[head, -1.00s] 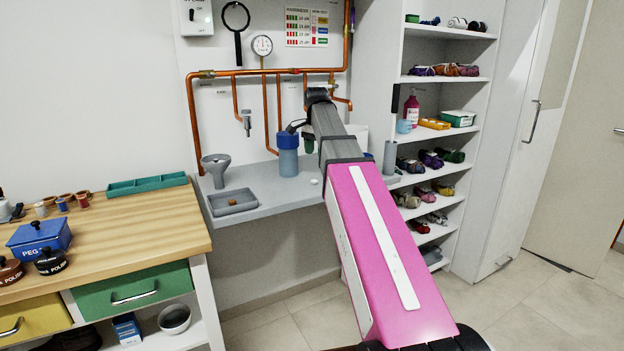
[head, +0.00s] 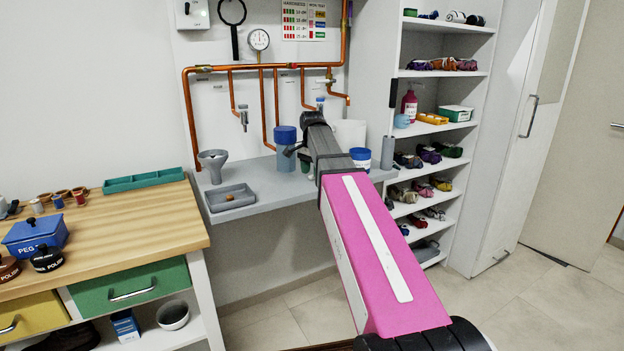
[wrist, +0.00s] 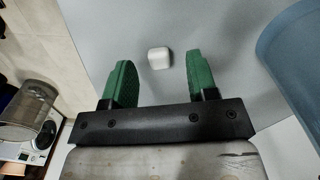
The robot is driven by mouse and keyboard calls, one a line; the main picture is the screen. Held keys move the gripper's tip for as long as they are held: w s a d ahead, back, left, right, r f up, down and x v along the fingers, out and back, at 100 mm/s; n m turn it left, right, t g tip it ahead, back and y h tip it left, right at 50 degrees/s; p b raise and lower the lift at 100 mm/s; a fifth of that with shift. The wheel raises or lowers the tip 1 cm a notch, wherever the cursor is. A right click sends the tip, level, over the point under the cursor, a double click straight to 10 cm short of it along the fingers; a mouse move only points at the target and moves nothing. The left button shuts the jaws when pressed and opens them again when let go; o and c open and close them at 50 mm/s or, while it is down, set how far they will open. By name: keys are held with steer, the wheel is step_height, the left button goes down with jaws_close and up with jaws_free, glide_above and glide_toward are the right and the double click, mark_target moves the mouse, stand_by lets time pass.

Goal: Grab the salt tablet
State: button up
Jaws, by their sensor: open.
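The salt tablet (wrist: 159,58) is a small white rounded block lying on the grey bench top in the wrist view. My gripper (wrist: 161,66) is open, with its green fingers pointing towards the tablet. The tablet sits between the fingertips, with a visible gap on each side. I cannot tell how far above the bench the fingers are. In the head view, my gripper (head: 306,163) is low by the bench, partly behind my arm, and the tablet is hidden.
A blue vessel (head: 286,150) stands just left of my gripper; a blue wall (wrist: 300,50) is close right in the wrist view. A grey tray (head: 232,198) and funnel (head: 213,164) are left. A blue-lidded tub (head: 360,157) is right. Copper pipes (head: 262,68) run behind.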

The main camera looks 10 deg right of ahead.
steer(key=shift+f, duration=0.65)
jaws_close()
steer(key=shift+r, duration=0.1)
